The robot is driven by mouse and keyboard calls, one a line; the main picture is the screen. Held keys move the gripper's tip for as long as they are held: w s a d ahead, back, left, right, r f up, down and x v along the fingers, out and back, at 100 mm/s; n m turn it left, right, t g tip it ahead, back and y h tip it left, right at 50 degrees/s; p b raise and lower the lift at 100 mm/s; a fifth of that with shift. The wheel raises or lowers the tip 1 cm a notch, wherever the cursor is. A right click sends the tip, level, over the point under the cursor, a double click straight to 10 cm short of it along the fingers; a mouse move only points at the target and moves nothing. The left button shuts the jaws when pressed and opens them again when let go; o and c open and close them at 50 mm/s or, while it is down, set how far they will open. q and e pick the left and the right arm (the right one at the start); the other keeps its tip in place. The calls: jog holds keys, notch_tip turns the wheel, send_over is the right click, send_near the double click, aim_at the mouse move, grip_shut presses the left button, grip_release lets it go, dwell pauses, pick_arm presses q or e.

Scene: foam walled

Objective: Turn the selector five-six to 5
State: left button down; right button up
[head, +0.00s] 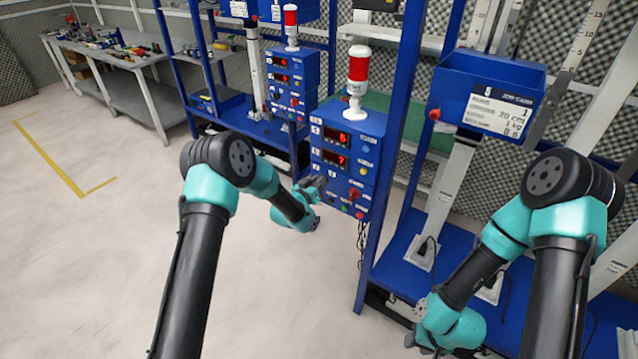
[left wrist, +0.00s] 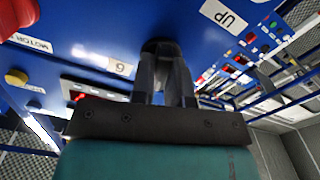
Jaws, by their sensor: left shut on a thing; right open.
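The blue control box (head: 372,150) stands on the rack in the middle of the head view, with two red displays and several small buttons and knobs. In the left wrist view my left gripper (left wrist: 166,72) is shut on a dark round selector knob (left wrist: 158,46), mostly hidden by the fingers. A label "6" (left wrist: 120,67) is beside the knob, and a label "UP" (left wrist: 224,17) is on the other side. Which way the knob points is hidden. My right gripper (head: 424,343) is open, low at the right.
A red knob (left wrist: 18,14), a yellow button (left wrist: 16,77) and a "MOTOR" label (left wrist: 30,43) are on the same panel. A red-and-white beacon (head: 358,70) tops the box. A blue rack post (head: 396,130) rises just right of it. The floor (head: 110,260) at left is clear.

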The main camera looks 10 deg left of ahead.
pick_arm(q)
jog(key=shift+n, duration=1.3)
jog(key=c, duration=1.1)
grip_release()
jog(key=shift+s+a, duration=0.1)
jog(key=v, duration=1.7)
jog(key=shift+s+f, duration=0.1)
jog(key=shift+f, duration=0.05)
